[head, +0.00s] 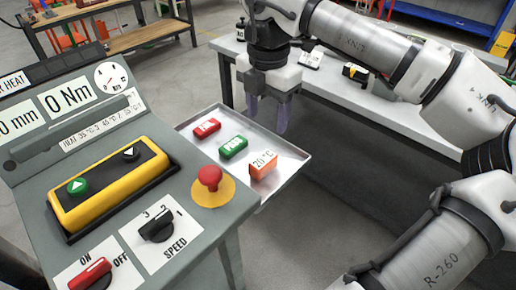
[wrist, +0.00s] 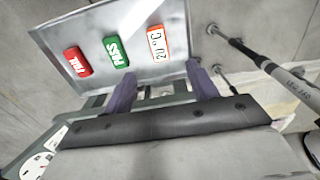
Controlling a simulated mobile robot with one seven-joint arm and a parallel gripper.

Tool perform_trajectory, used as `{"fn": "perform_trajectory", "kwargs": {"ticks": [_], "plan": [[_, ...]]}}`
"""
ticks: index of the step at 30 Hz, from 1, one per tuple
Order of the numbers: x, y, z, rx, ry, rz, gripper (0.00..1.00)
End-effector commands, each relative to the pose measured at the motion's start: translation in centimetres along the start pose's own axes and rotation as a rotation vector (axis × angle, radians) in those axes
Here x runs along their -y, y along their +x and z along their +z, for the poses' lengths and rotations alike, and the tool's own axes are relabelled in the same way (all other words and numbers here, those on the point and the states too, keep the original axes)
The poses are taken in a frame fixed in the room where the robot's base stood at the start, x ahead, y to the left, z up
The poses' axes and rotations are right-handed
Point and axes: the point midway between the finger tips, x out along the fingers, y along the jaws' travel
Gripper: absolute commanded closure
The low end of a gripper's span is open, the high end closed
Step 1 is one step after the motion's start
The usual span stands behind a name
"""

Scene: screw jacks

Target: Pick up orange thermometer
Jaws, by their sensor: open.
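The orange thermometer (head: 263,164) is a small block with a white face reading "20 °C". It lies on a metal tray (head: 296,152), at the right end of a row with a red block (head: 206,128) and a green block (head: 233,147). In the wrist view the thermometer (wrist: 157,43) is at the right of the row, beyond the fingertips. My gripper (head: 268,112) is open and empty, its purple fingers pointing down above the far side of the tray. In the wrist view the two fingers of my gripper (wrist: 160,82) stand wide apart, clear of the thermometer.
A grey control console (head: 200,240) with a red stop button (head: 209,178) and a yellow switch box (head: 105,185) stands left of the tray. A white-topped bench (head: 400,125) with small items is behind. A wooden workbench (head: 140,38) is at the back left.

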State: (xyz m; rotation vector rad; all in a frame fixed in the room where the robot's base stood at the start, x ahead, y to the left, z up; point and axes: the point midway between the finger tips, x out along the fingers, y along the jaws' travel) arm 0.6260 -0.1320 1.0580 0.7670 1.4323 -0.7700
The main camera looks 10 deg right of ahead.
Motion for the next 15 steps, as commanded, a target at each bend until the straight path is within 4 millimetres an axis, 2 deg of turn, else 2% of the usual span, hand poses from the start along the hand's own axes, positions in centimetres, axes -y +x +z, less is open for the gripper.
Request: {"fn": "perform_trajectory", "kwargs": {"ticks": [2, 10, 15], "plan": [[0.1, 0.8, 0.0, -0.001, 0.001, -0.001, 0.42], [0.0, 5.9, -0.1, -0.004, -0.002, 0.000, 0.42], [0.0, 8.0, -0.1, -0.001, -0.001, 0.000, 0.42]]}}
